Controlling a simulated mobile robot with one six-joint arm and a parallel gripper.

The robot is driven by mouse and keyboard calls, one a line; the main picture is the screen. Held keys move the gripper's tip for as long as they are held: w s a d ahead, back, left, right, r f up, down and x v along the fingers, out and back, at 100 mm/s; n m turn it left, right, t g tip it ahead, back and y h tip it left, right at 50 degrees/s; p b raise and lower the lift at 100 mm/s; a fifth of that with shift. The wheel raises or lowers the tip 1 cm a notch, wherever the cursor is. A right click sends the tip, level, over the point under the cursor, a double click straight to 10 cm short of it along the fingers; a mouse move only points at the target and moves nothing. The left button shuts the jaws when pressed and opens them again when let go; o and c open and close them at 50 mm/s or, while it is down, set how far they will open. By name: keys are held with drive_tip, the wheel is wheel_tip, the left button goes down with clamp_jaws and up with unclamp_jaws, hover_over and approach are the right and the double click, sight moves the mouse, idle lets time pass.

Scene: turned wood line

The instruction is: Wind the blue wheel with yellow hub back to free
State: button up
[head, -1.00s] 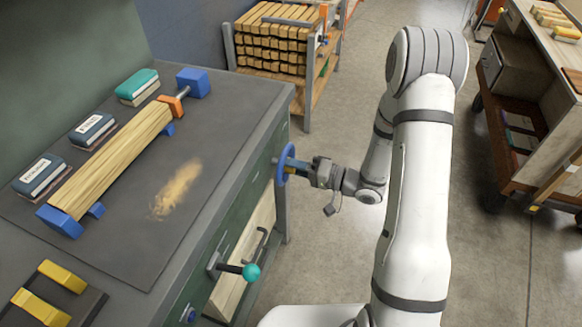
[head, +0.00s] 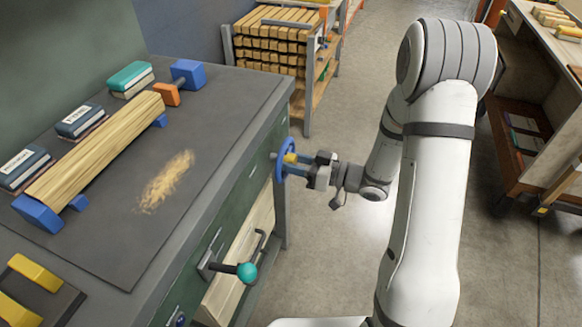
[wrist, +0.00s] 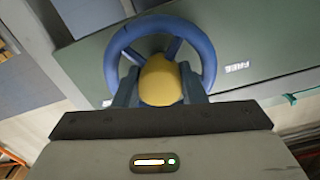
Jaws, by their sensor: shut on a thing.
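The blue wheel (head: 285,160) with its yellow hub (head: 291,158) stands upright on the right end of the green bench. In the wrist view, the blue rim (wrist: 208,50) and spokes show behind the yellow hub (wrist: 160,80). My gripper (head: 305,163) comes from the right, shut on the hub, with one finger on each side of it in the wrist view (wrist: 160,92). White lettering that seems to read FREE (wrist: 237,66) is on the green panel beside the wheel, turned round in this view. The wheel's shaft is hidden.
A long wood piece (head: 100,150) lies on the bench top between blue end blocks, with an orange block (head: 167,94) at its far end. A teal-knobbed lever (head: 246,272) sticks out from the bench front. A wood rack (head: 310,95) stands behind; a cart (head: 540,110) stands right.

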sight(296, 162)
drive_tip(key=n+b, duration=0.4)
drive_tip(key=shift+f+n, duration=0.3)
drive_tip(key=shift+f, duration=0.05)
drive_tip(key=n+b, duration=0.3)
drive_tip(key=shift+n+b, duration=0.3)
drive_tip(key=shift+n, duration=0.1)
drive_tip(key=n+b, duration=0.5)
drive_tip(key=shift+b, duration=0.35)
drive_tip(key=shift+r+n+b, duration=0.2)
drive_tip(key=shift+n+b, duration=0.9)
drive_tip(key=shift+b, duration=0.05)
drive_tip(key=shift+r, duration=0.1)
drive_tip(key=o, duration=0.7)
drive_tip(key=p+v, duration=0.1)
drive_tip(key=v, duration=0.5)
drive_tip(key=shift+d+r+p, duration=0.1)
drive_tip(key=shift+d+p, duration=0.25)
drive_tip(key=shift+p, duration=0.05)
drive_tip(key=shift+s+d, duration=0.2)
drive_tip(key=shift+d, duration=0.35)
